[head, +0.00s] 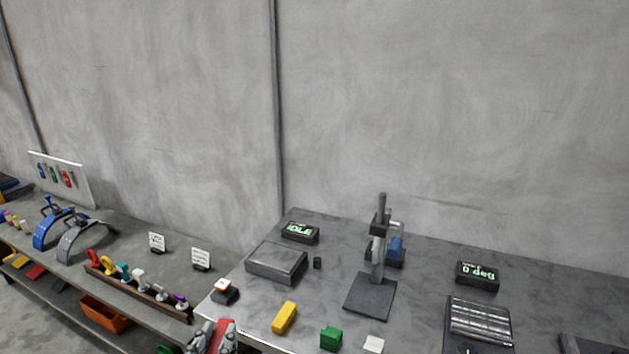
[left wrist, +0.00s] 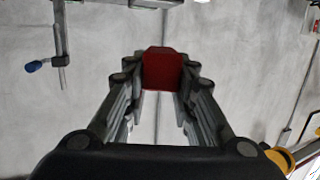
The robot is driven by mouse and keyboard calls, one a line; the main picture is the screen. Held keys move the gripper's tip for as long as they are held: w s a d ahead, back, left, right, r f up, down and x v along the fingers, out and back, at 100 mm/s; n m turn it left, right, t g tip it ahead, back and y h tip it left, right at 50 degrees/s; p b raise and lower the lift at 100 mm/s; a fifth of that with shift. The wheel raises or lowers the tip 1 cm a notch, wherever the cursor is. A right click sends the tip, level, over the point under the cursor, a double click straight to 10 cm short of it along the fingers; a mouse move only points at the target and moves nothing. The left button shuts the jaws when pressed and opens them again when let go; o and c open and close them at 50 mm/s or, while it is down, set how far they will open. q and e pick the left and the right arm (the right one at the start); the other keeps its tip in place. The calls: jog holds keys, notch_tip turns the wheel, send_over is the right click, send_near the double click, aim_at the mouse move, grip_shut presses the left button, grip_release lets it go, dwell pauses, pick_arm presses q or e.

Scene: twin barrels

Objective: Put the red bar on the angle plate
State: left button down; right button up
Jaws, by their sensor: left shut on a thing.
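My left gripper (head: 212,338) is at the bottom edge of the head view, by the front left edge of the right-hand bench. It is shut on the red bar (head: 226,332). In the left wrist view the red bar (left wrist: 162,70) is clamped between both fingertips, with its end face towards the camera. I cannot tell for sure which thing is the angle plate. A dark unit with a ribbed, shiny top (head: 480,322) stands at the right of the bench, in front of a "0 deg" display (head: 477,275). My right gripper is not in view.
The bench (head: 335,235) also holds a grey box (head: 276,262), an "IDLE" display (head: 300,232), a stand with a square base (head: 369,297), a yellow block (head: 285,317), a green block (head: 331,339) and a white piece (head: 374,344). A lower bench with tools lies left.

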pick_arm(q)
jog(key=w+d+f+m+g+h, duration=0.1)
jog(key=w+d+f+m+h, duration=0.1)
jog(key=w+f+m+h, duration=0.2)
jog(key=shift+w+d+f+h, duration=0.55)
jog(key=shift+w+f, duration=1.3)
jog(key=shift+f, duration=1.55)
jog(key=shift+a, duration=0.15)
jog(key=b, duration=0.7)
send_over(251, 314)
jog(key=s, duration=0.1)
jog(key=shift+s+d+f, duration=0.1)
jog(key=shift+d+f, duration=0.15)
jog(key=shift+f, duration=0.45)
jog(key=f+b, duration=0.1)
jog(key=w+f+b, duration=0.1)
jog(key=f+b, duration=0.1)
jog(key=shift+w+a, duration=0.15)
jog(key=shift+a, duration=0.05)
jog(key=shift+f, duration=0.1)
